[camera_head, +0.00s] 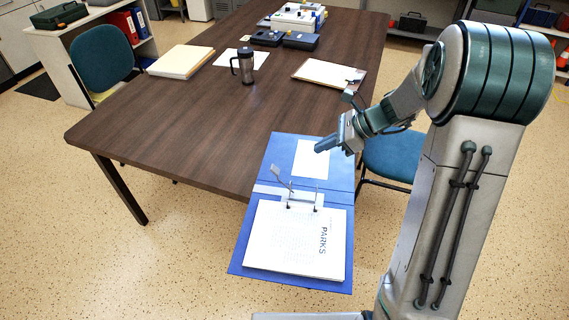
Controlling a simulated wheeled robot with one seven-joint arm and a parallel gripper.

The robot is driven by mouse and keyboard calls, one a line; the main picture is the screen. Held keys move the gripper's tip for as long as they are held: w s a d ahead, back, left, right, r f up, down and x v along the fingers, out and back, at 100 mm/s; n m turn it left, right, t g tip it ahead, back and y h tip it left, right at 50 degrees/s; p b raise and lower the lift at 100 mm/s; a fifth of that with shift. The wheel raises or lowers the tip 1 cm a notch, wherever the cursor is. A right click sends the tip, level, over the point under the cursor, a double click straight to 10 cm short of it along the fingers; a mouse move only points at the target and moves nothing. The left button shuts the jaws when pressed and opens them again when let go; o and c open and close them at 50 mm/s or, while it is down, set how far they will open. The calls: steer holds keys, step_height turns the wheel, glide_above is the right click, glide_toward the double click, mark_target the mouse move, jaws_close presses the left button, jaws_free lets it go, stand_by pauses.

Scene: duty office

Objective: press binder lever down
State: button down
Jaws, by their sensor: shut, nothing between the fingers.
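An open blue binder (239,262) lies at the near right end of the brown table. A stack of paper reading "PARKS" (290,245) lies on its near half and a white sheet (311,158) on its far cover. The metal ring mechanism (304,199) sits at the middle of the binder. Its lever (279,178) stands up, tilted, at the left end of the mechanism. My gripper (318,149) is shut and empty. In the picture it is above and right of the lever, over the far cover, apart from the lever.
The brown table (180,130) has bare room left of the binder. A travel mug (244,67), a clipboard (329,74) and a paper stack (181,61) stand farther back. A blue chair (390,156) is at the right edge, behind my arm.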

mark_target(276, 169)
steer(key=x, duration=1.4)
steer(key=shift+p, duration=0.3)
steer(key=shift+r+p, duration=0.1)
steer(key=shift+p, duration=0.2)
